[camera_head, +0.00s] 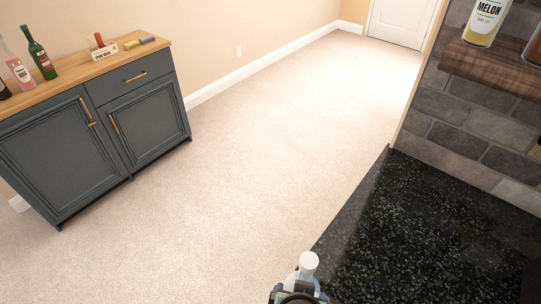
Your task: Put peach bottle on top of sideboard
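The sideboard (85,130) stands at the left, dark grey-blue with brass handles and a light wood top (85,77). A white rounded piece (308,262), like a bottle cap, shows at the bottom edge beside the black counter, with a paler part below it. I cannot tell whether it is the peach bottle or part of my arm. Dark parts of my arm's end surround it from below. My gripper's fingers cannot be made out. No readable peach label shows. A pink bottle (19,73) with a pale label stands on the sideboard top at the left.
On the sideboard top stand a green bottle (38,54), a small red-and-cream item (102,48) and small items lying near the right end. A black speckled counter (440,235) fills the lower right, below a wooden shelf (490,70) with a melon bottle (486,20). Carpet between is clear.

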